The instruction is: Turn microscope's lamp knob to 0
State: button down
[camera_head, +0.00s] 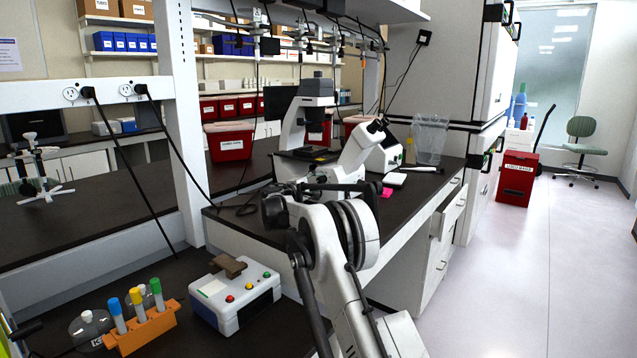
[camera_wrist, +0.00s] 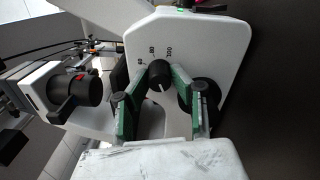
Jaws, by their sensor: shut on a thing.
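The white microscope (camera_head: 354,152) stands on the dark bench behind my arm in the head view. Its white side panel (camera_wrist: 213,38) fills the middle of the wrist view. The black lamp knob (camera_wrist: 159,75) sits on this panel, with printed dial marks above and to its left. A pale line on the knob's face points downward in the picture. My gripper (camera_wrist: 160,78) has its green-sided fingers on either side of the knob and is shut on it. The head view hides the fingers and knob behind my arm.
Another dark round knob (camera_wrist: 205,94) sits close beside the right finger. A black cylindrical part with a red mark (camera_wrist: 80,88) projects at left. A pink block (camera_head: 386,192) and a white control box (camera_head: 235,291) lie on the benches.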

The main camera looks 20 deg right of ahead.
jog(key=c, duration=1.5)
grip_release()
jog(key=shift+a, duration=0.1)
jog(key=v, duration=1.2)
jog(key=shift+f, duration=0.1)
jog(key=shift+s, duration=0.1)
